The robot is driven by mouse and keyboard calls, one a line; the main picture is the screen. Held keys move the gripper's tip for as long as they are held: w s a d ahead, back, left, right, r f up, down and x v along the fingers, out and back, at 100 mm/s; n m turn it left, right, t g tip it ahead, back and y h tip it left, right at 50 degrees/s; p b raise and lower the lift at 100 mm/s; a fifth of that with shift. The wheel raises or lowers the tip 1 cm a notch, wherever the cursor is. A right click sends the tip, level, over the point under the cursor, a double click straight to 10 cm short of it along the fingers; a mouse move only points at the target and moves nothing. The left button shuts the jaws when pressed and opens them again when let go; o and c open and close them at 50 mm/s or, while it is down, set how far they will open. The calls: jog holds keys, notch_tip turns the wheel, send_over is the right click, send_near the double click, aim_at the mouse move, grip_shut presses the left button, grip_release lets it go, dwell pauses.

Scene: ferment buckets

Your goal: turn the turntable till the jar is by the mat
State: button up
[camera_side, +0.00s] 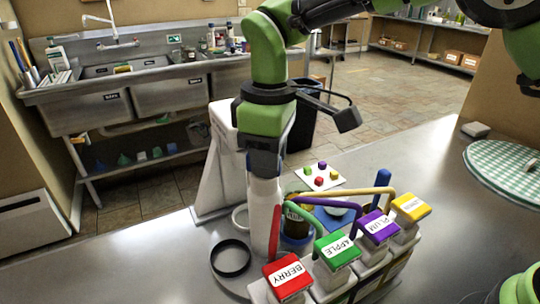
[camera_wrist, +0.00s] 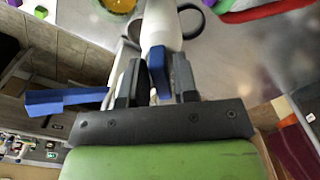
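My gripper (camera_side: 263,168) points down left of the coloured tubes. A white cylinder (camera_side: 264,215) stands directly below it; in the wrist view the white cylinder (camera_wrist: 160,25) lies beyond the dark fingers, with a blue piece (camera_wrist: 158,72) between them. I cannot tell whether the fingers grip anything. A dark jar with a pale label (camera_side: 292,213) stands right of the cylinder, partly hidden by tubes. A blue flat patch (camera_side: 335,219) shows behind it. A round green-checked mat (camera_side: 500,163) lies at the far right, well apart from the jar.
White containers with red BERRY (camera_side: 287,279), green APPLE (camera_side: 336,250), purple PLUM (camera_side: 377,226) and yellow lids (camera_side: 410,208) stand in front, with tubes arching toward the jar. A black ring (camera_side: 231,258) lies left. A white card (camera_side: 320,176) holds coloured cubes.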

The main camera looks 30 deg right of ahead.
jog(key=shift+o, duration=0.9)
notch_tip(320, 180, up, 10)
jog(key=shift+f, duration=0.15)
jog(key=s+d+r+m+t+y, duration=0.25)
jog(key=s+d+r+m, duration=0.35)
jog(key=d, duration=0.4)
jog(key=s+d+f+m+t, duration=0.2)
jog(key=s+d+m, duration=0.1)
jog(key=s, duration=0.4)
jog(key=s+d+f+m+t, duration=0.2)
jog(key=s+d+m, duration=0.1)
jog(key=s, duration=0.4)
jog(key=shift+d+m+t, duration=0.35)
jog(key=shift+m, duration=0.25)
